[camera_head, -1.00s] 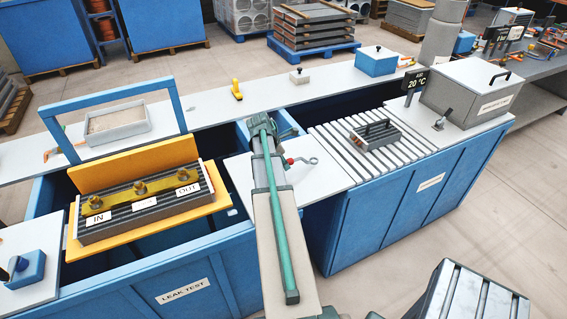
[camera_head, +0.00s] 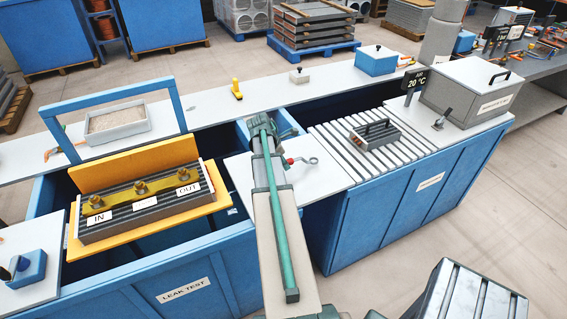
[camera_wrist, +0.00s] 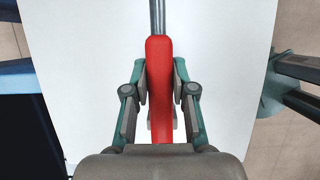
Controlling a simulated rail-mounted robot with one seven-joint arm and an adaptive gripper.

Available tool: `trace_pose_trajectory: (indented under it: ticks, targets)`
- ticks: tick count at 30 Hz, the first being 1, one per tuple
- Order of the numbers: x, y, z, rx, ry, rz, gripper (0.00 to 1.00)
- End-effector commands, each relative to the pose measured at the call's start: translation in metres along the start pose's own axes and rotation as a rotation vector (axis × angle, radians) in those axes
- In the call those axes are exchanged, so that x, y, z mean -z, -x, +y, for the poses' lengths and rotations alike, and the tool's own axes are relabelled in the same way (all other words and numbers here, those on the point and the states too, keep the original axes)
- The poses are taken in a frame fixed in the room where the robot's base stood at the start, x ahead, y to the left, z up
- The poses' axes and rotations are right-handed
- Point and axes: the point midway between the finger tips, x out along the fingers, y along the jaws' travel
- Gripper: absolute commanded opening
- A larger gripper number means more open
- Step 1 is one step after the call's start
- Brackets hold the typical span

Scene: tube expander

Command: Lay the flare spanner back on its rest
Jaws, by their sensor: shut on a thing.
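The flare spanner's red handle (camera_wrist: 159,85) is between the fingers of my gripper (camera_wrist: 160,98), which is shut on it. Its steel shaft (camera_wrist: 158,16) runs away to the top edge of the wrist view, where its far end is cut off. In the head view a red part and an open steel end (camera_head: 311,161) show to the right of my arm, over the white worktop (camera_head: 325,179). My arm hides most of my gripper there. I cannot tell whether the spanner touches the worktop. I cannot make out its rest.
On the left is the leak-test bay with a finned block (camera_head: 143,204) on a yellow plate and a raised blue frame (camera_head: 115,97). A slatted rack (camera_head: 335,145) with a small finned block (camera_head: 376,133) lies to the right. The pale back shelf holds a yellow object (camera_head: 236,90).

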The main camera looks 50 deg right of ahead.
Motion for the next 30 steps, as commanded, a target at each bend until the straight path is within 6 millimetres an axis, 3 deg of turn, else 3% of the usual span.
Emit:
trace_pose_trajectory:
  ticks: [30]
  targets:
    - [0.007, -0.017, 0.000, 0.000, 0.000, 0.000, 0.00]
